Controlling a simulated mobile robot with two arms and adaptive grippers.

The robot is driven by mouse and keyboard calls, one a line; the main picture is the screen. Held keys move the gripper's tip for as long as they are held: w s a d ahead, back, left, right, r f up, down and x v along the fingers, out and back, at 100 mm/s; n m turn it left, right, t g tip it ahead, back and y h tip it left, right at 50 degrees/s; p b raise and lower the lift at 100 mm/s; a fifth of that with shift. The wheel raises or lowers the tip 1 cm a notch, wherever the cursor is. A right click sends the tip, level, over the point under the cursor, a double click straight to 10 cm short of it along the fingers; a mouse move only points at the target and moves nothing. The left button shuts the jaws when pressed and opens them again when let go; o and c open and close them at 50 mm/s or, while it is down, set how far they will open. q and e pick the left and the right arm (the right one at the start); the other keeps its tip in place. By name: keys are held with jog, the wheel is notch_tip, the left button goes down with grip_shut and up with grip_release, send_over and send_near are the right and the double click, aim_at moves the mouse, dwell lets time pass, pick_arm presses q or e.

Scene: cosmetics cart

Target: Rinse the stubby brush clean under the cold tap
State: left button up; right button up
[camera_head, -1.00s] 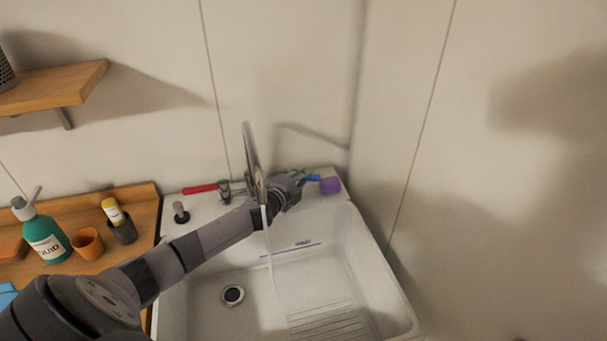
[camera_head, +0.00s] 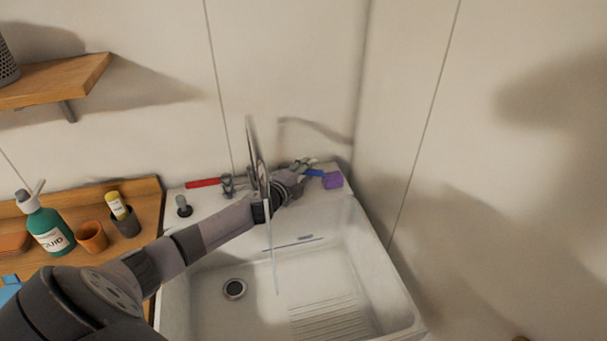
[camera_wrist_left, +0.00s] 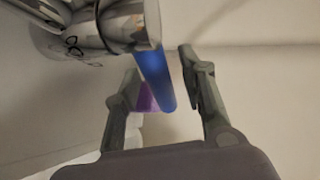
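The tap has a tall spout (camera_head: 254,150), a red lever (camera_head: 203,183) on the left and a blue lever (camera_head: 314,173) on the right. A thin stream of water (camera_head: 272,260) falls from the spout into the white sink (camera_head: 335,262). My left gripper (camera_head: 308,166) is at the blue lever. In the left wrist view its fingers (camera_wrist_left: 160,66) are apart, with the blue lever (camera_wrist_left: 154,76) between them and a gap to the right finger. I cannot make out the stubby brush. My right gripper is out of view.
A purple block (camera_head: 333,180) sits at the sink's back right corner, just beyond the blue lever. A green bottle (camera_head: 48,232), an orange cup (camera_head: 92,237) and a dark cup (camera_head: 127,224) stand on the wooden counter (camera_head: 147,204) at left. A wall closes the right side.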

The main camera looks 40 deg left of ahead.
pick_arm(q)
jog(key=v, duration=1.2)
jog(key=shift+c, duration=0.5)
